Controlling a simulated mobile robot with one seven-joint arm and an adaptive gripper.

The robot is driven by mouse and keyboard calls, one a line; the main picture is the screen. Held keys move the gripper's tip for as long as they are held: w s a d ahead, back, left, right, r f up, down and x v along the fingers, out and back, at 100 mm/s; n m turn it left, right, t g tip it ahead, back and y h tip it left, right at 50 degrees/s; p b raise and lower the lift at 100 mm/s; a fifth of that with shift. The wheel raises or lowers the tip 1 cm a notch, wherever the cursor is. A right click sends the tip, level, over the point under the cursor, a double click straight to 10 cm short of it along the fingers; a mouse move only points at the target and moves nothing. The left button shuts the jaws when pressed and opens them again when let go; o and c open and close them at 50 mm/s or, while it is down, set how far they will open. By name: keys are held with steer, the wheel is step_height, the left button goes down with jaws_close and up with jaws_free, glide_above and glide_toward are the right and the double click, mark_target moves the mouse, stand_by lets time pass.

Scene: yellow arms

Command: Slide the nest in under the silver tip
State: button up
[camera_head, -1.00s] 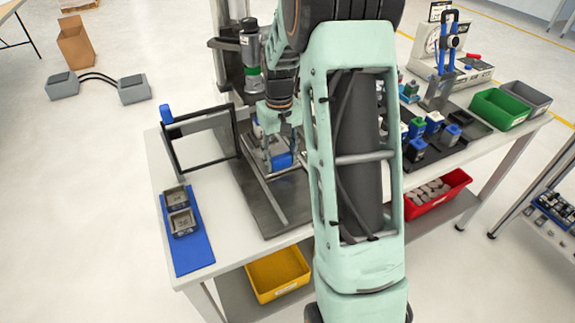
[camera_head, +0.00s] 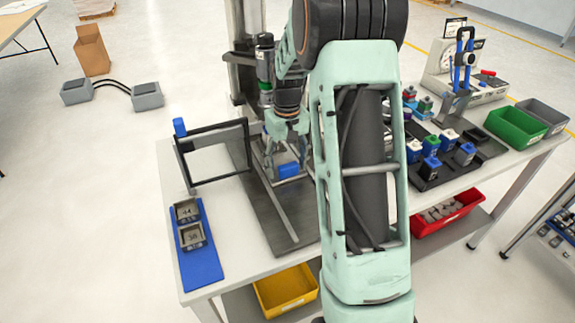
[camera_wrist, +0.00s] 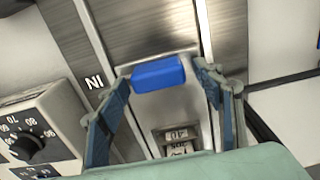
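The nest's blue handle block (camera_head: 289,170) sits low on the dark base plate of the press (camera_head: 290,225), below my gripper (camera_head: 287,150). In the wrist view the blue block (camera_wrist: 158,74) lies between the tips of my gripper (camera_wrist: 163,74), with a narrow gap on the right; contact on the left is unclear. The fingers look spread around it. A metal slide runs behind the block, with "IN" lettering upside down beside it. A small holder with marked blocks (camera_wrist: 180,145) shows nearer the palm. The press head (camera_head: 265,70) stands behind; its silver tip is hidden by my arm.
A black-framed clear panel (camera_head: 215,150) stands left of the press. A blue mat (camera_head: 203,268) with two small grey trays is at the front left. Blue-capped parts (camera_head: 432,165) are at right. A dial box (camera_wrist: 40,130) is close to the left finger.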

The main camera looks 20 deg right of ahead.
steer(key=shift+s, duration=0.1)
step_height(320, 180, up, 12)
stand_by(0.5)
stand_by(0.4)
